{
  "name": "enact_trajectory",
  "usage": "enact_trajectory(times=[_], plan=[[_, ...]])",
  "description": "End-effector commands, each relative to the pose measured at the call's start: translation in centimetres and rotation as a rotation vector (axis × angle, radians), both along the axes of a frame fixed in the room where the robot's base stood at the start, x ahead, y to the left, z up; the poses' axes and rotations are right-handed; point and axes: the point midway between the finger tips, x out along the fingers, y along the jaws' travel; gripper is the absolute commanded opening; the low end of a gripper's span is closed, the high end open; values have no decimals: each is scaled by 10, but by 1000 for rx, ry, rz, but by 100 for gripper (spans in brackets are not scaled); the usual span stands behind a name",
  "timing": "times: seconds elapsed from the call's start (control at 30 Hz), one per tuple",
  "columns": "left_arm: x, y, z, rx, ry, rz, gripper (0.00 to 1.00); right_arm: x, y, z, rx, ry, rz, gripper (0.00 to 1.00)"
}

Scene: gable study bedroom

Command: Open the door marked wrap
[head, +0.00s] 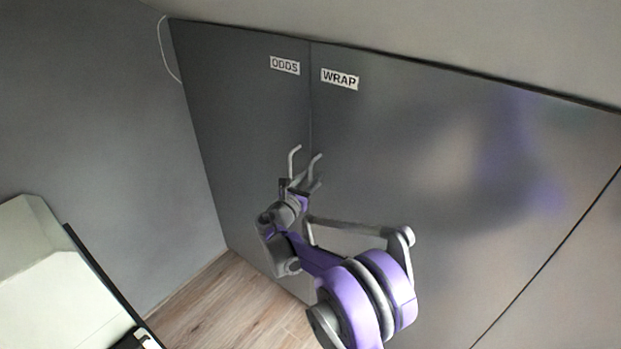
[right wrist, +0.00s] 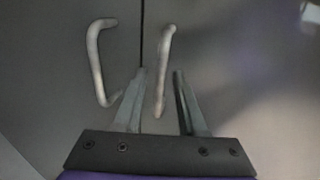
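The door marked WRAP (head: 420,170) is a grey panel with a white label (head: 339,79) at its upper left. It appears shut, level with the ODDS door. Its bent metal bar handle (head: 314,166) is near its left edge; the handle also shows in the right wrist view (right wrist: 163,70). My right gripper (head: 300,184) is at the handles. In the right wrist view its two fingers (right wrist: 160,74) are apart, with the lower part of the WRAP handle in line between them. I see no clear grip on it. My left gripper is not in view.
The door marked ODDS (head: 240,130) is on the left, with a similar handle (head: 292,160) close beside the WRAP handle and my left-hand finger. A pale boxy piece (head: 50,280) stands at the lower left. Bare wooden floor (head: 225,305) shows below the doors.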

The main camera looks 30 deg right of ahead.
Motion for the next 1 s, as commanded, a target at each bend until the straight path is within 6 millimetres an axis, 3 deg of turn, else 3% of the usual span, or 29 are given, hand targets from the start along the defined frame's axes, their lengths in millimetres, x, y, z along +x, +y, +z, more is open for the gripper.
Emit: enact_trajectory(times=[0.03, 0.2, 1.0], plan=[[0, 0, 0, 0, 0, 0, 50, 0, 0, 0, 0, 0, 0, 29], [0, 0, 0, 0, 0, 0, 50, 0, 0, 0, 0, 0, 0, 0], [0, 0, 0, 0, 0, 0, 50, 0, 0, 0, 0, 0, -1, 0]])
